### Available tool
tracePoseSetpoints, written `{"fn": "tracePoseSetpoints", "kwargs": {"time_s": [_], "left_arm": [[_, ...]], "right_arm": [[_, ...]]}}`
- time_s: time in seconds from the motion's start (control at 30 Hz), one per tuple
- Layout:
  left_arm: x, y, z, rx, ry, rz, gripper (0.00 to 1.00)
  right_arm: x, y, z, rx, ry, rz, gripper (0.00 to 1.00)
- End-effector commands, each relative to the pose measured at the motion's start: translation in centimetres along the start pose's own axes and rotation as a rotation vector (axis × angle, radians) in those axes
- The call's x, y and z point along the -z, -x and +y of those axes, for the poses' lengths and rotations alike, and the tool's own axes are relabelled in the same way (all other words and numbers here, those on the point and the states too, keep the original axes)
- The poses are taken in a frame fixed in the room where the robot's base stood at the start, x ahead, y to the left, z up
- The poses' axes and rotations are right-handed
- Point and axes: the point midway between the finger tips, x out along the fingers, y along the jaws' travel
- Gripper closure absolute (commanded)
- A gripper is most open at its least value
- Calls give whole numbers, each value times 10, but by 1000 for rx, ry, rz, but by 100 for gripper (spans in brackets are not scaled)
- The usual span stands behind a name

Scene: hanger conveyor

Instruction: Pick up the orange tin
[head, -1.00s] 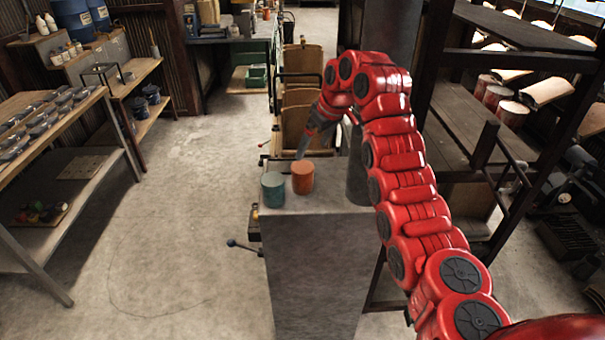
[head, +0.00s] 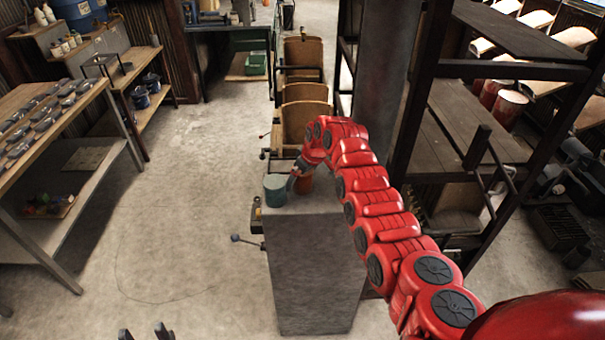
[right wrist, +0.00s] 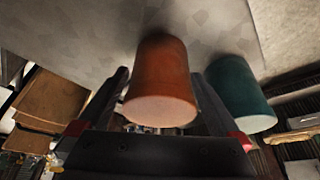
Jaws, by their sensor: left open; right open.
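The orange tin (head: 304,184) stands on top of the grey block (head: 318,250), partly hidden behind my right gripper. The teal tin (head: 275,190) stands just to its left. My right gripper (head: 292,184) is at the tins. In the right wrist view the orange tin (right wrist: 160,90) shows between the two open fingers of my right gripper (right wrist: 160,75), with no clear contact. There the teal tin (right wrist: 238,95) is just outside the right-hand finger. My left gripper (head: 146,334) is open and empty at the bottom edge of the head view, low over the floor.
A dark rack (head: 437,69) stands close to the right of the block. A lever with a dark knob (head: 236,238) sticks out from the block's left side. A table of grey parts (head: 65,115) stands at the left. The floor between is clear.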

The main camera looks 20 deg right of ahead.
Motion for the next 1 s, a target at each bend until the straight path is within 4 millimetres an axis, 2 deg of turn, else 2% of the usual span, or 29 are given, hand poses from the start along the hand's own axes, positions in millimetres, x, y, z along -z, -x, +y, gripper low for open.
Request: {"fn": "tracePoseSetpoints", "kwargs": {"time_s": [0.37, 0.47, 0.9, 1.0], "left_arm": [[0, -3, 0, 0, 0, 0, 50], [0, -3, 0, 0, 0, 0, 50], [0, -3, 0, 0, 0, 0, 50], [1, -3, 0, 0, 0, 0, 50]], "right_arm": [[-1, -7, -1, 1, 0, -1, 0], [-1, -7, 0, 1, 0, -1, 14], [0, -7, 0, 1, 0, 0, 94], [0, -7, 0, 0, 0, 0, 96]]}}
